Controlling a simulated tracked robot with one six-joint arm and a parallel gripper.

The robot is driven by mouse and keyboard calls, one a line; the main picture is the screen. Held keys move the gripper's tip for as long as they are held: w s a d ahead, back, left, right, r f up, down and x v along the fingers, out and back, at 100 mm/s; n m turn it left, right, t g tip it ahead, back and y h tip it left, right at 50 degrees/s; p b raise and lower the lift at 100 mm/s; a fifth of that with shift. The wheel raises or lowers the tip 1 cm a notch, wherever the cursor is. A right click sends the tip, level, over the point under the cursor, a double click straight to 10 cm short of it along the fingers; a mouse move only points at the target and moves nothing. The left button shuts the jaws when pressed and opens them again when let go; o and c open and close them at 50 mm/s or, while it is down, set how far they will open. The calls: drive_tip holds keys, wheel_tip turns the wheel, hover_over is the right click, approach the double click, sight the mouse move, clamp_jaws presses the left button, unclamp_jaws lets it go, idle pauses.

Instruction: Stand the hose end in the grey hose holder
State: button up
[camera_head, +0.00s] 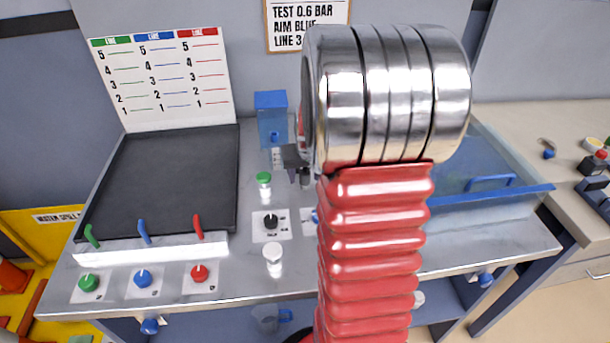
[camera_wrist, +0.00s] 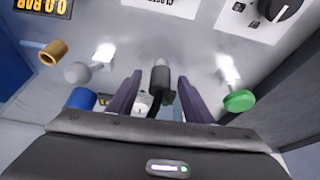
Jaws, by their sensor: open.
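My gripper (camera_wrist: 160,78) is open in the wrist view, with one dark finger on each side of a dark grey cylindrical hose end (camera_wrist: 161,74). Gaps show between the hose end and both fingers. A black hose runs from the hose end down toward the gripper body, which hides the rest. In the head view my gripper (camera_head: 296,163) is low over the bench behind my arm, mostly hidden. I cannot clearly make out the grey hose holder in either view; my arm covers much of the bench's middle.
A dark panel (camera_head: 160,185) lies left, a blue-rimmed tray (camera_head: 500,200) right.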

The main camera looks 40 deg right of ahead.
drive_tip(key=v, duration=1.3)
drive_tip(key=shift+r, duration=0.25)
drive_tip(key=shift+a, duration=0.1)
idle(0.5)
drive_tip(key=s+a+r+n+y, duration=0.1)
drive_tip(key=s+a+n, duration=0.2)
drive_tip(key=a, duration=1.1)
drive_tip(key=s+a+r+n+t+y, duration=0.1)
drive_tip(key=s+a+n, duration=0.2)
drive_tip(key=s+a, duration=0.6)
drive_tip(key=a, duration=0.5)
drive_tip(key=shift+a+r+t, duration=0.3)
drive_tip(key=shift+a+r, duration=0.05)
drive_tip(key=shift+a, duration=0.05)
